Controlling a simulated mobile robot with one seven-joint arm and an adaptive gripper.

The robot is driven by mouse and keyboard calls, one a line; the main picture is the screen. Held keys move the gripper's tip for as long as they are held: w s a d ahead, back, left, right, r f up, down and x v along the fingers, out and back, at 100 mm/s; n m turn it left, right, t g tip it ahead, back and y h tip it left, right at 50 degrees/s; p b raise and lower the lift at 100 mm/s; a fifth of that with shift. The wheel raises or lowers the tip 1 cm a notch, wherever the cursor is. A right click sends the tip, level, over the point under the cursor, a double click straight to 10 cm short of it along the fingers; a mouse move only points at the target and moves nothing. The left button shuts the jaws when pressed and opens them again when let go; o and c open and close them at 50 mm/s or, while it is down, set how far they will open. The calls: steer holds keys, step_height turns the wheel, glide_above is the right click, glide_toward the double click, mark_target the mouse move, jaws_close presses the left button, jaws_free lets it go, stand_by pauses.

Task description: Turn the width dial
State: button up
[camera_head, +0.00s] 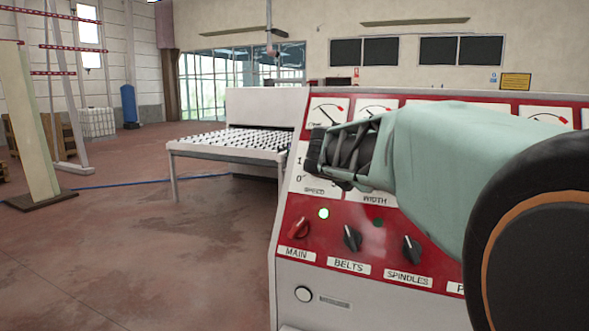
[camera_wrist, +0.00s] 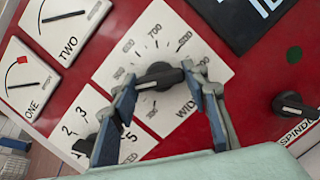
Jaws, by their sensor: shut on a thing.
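The width dial (camera_wrist: 158,76) is a black knob with a pale pointer line on a white numbered plate in the wrist view. My gripper (camera_wrist: 158,74) has one finger at each end of the knob and is shut on it. The pointer's exact reading is hard to tell. In the head view my gripper (camera_head: 340,152) is at the red panel, above the WIDTH label (camera_head: 374,199). The arm and gripper hide the dial there.
The speed dial (camera_wrist: 84,146) sits close beside one finger. The red main switch (camera_head: 299,228), belts knob (camera_head: 352,238) and spindles knob (camera_head: 411,249) are below. Gauges (camera_head: 326,112) line the panel top. A roller table (camera_head: 232,142) stands behind; open floor lies left.

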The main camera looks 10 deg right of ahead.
stand_by(0.4)
steer(key=o, duration=1.1)
steer(key=shift+r, duration=0.1)
step_height(320, 180, up, 10)
steer(key=shift+f, duration=0.1)
